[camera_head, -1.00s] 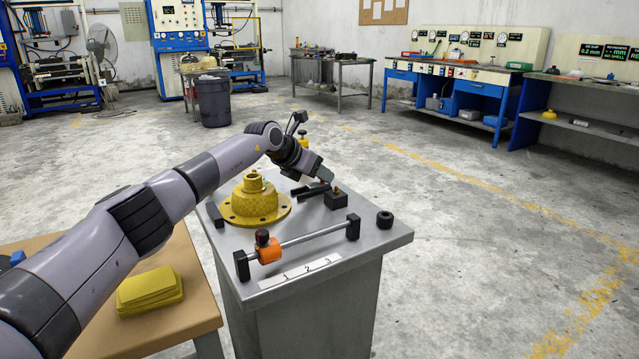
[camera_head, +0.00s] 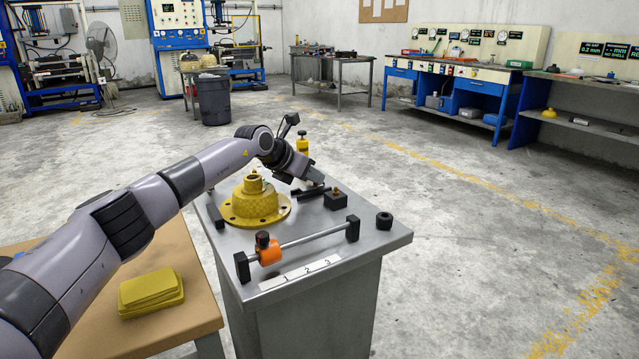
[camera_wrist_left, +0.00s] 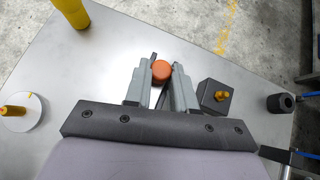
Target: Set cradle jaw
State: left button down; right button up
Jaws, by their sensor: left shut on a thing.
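On the grey metal table (camera_head: 350,252) a yellow stepped hub (camera_head: 254,201) stands on a round flange. Low black bars (camera_head: 311,193), possibly the cradle jaw, lie just right of it. My left gripper (camera_head: 317,182) reaches down over these bars from behind the hub. In the left wrist view its fingers (camera_wrist_left: 161,75) are closed on a small round orange knob (camera_wrist_left: 161,69). A dark bar runs beneath and between the fingers. The fingers hide what the knob is attached to. My right gripper is out of view.
A black block with a brass knob (camera_head: 335,201) and a black ring (camera_head: 384,219) stand right of the gripper. An orange slider (camera_head: 269,252) sits on a front rail above a 1-2-3 strip (camera_head: 300,272).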

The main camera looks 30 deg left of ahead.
aim_at(312, 184)
pick_arm(q)
jog(key=shift+s+a, duration=0.5)
jog(key=shift+s, duration=0.4)
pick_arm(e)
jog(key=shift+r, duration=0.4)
pick_arm(q)
jog(key=shift+s+a+p, duration=0.2)
jog(key=shift+s+p, duration=0.15)
jog(key=shift+p, duration=0.05)
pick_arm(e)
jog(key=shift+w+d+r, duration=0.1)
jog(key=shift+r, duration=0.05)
pick_arm(q)
jog(key=c, duration=0.9)
grip_release()
jog(key=shift+o, duration=0.2)
jog(key=shift+s+r, duration=0.1)
jog(key=v, duration=0.5)
jog(key=shift+s+a+r+p, duration=0.1)
jog(key=shift+s+a+p, duration=0.1)
jog(key=shift+p, duration=0.1)
jog(key=shift+s+r, duration=0.45)
jog(key=shift+s, duration=0.1)
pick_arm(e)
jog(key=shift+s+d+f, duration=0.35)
